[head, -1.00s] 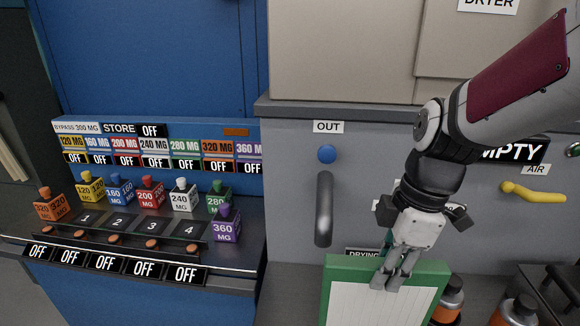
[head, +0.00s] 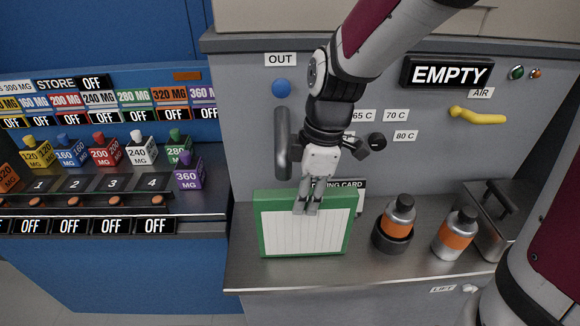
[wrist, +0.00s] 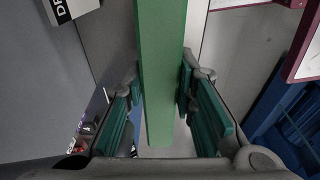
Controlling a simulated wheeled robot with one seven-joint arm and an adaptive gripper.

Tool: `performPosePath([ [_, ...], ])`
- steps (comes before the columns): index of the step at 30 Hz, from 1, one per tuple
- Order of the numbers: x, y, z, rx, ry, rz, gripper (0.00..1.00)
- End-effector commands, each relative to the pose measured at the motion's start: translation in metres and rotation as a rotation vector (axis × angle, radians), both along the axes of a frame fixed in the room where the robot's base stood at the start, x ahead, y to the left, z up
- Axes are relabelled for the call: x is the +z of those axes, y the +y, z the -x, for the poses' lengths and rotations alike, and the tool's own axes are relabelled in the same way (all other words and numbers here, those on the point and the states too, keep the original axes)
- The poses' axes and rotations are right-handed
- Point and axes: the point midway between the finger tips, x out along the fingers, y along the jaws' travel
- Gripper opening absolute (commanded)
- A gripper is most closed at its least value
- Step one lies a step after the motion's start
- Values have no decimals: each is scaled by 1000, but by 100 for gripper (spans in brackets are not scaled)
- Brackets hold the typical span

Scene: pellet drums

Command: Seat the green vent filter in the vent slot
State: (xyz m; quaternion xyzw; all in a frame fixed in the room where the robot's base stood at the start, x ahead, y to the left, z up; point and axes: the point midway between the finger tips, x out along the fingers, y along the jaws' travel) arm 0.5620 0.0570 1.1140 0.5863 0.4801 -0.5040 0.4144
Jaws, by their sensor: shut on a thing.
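The green vent filter (head: 261,222) is a green frame around white pleats. It shows upright in the head view, just above or at the grey counter, in front of the dryer's lower panel. My gripper (head: 307,207) is shut on its top edge from above. In the wrist view the green filter edge (wrist: 163,75) runs between the two teal finger pads of my gripper (wrist: 160,100). I cannot tell whether the filter touches the counter. The vent slot is not clearly visible in either view.
A grey counter (head: 300,275) lies below the filter. Two orange-banded bottles (head: 398,217) (head: 456,233) stand to its right, with a metal box (head: 497,215) beyond. A grey vertical handle (head: 283,143) and a card (head: 359,192) are behind. A blue dosing station (head: 110,260) is at left.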

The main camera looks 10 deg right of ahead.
Motion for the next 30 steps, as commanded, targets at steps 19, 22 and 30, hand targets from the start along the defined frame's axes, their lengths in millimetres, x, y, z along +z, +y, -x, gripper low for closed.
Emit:
performPosePath([
  [19, 4, -1, 0, 0, -2, 0, 45],
  [22, 16, -2, 0, -1, -5, 0, 45],
  [30, 71, -10, 1, -1, -5, 0, 45],
])
